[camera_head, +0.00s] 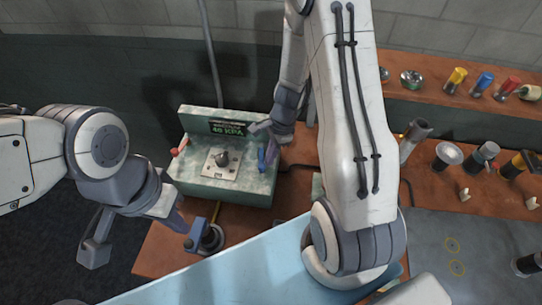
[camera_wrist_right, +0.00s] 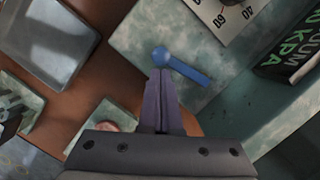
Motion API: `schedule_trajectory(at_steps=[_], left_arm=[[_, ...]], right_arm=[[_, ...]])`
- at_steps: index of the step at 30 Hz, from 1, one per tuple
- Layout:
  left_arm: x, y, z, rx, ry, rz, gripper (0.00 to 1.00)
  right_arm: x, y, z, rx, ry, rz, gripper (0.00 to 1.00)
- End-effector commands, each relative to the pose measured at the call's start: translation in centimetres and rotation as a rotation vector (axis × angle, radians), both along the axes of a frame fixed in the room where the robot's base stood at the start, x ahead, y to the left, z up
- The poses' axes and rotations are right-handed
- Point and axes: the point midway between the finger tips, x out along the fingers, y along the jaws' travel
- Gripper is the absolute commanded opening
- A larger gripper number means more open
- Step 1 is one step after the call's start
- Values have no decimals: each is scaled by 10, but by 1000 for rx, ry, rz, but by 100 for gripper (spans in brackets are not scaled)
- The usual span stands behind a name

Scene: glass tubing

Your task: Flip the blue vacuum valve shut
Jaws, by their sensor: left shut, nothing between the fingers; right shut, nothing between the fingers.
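The blue valve (camera_head: 262,158) is a small lever at the right side of the green pump box (camera_head: 245,187). In the right wrist view the blue valve (camera_wrist_right: 190,70) has a round end at its left and a bar slanting down to the right. My right gripper (camera_head: 270,148) is shut and empty at the blue valve. In the wrist view its fingertips (camera_wrist_right: 160,74) are just below the round end; I cannot tell whether they touch it. My left gripper (camera_head: 182,224) is shut and empty, low and left of the box.
A red lever (camera_head: 180,147) is at the box's left side, and a dark knob (camera_head: 222,160) is on its plate. A blue-and-black fitting (camera_head: 205,238) stands near my left gripper. Several coloured-handled tools line the right-hand shelf (camera_head: 437,93).

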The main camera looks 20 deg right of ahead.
Motion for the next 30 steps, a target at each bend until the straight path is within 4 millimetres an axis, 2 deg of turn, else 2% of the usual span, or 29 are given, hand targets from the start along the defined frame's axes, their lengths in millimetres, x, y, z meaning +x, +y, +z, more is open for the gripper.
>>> schedule_trajectory(at_steps=[4,13,30], left_arm=[[0,0,-6,0,0,1,0],[0,0,-5,0,0,1,0],[0,0,0,0,0,0,0]], right_arm=[[1,13,-1,0,0,-77,0],[1,13,0,0,1,-78,0],[2,-5,0,0,1,-78,0]])
